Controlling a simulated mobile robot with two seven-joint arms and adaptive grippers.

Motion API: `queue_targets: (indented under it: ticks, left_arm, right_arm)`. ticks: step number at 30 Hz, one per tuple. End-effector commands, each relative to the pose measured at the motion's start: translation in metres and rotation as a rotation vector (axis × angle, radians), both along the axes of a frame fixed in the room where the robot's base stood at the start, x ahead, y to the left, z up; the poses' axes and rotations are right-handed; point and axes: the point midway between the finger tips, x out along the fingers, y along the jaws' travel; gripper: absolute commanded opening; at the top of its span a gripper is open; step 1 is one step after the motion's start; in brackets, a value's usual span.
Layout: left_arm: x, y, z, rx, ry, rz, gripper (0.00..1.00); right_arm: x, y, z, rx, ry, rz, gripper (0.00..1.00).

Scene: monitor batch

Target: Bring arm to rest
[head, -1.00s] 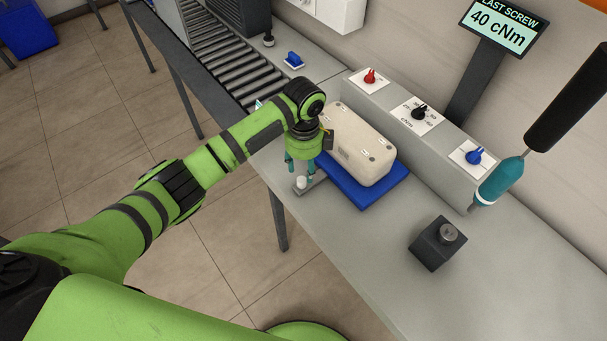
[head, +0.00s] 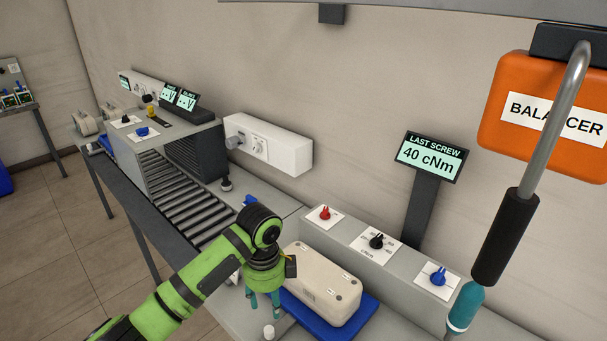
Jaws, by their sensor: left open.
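My left arm comes in from the lower left, with its wrist bent down over the bench. My left gripper (head: 264,304) points down and is open, its teal fingers apart, just left of a cream-coloured case (head: 322,284). The case lies on a blue mat (head: 354,319). A small white knob-like piece (head: 268,332) is below the fingers, and I see nothing held between them. My right gripper is not in view.
A hanging screwdriver (head: 466,306) is at the right, under the orange balancer (head: 540,120). A control ledge with red (head: 325,212), black and blue knobs runs behind the case. A screen (head: 431,157) reads 40 cNm. A roller conveyor (head: 185,195) lies at the left.

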Motion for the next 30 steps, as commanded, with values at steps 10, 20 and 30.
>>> queue_targets:
  ticks: [10,20,30]
  left_arm:
    - [-0.075,-0.037,-0.064,-0.171,-0.026,0.361,0.48]
    - [-0.167,-0.011,-0.094,-0.315,-0.065,1.064,0.48]
    - [-0.222,0.04,-0.091,-0.313,-0.133,1.492,0.48]
  right_arm:
    - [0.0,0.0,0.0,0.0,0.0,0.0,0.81]
    - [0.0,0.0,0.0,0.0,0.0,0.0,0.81]
    - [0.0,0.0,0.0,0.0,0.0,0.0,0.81]
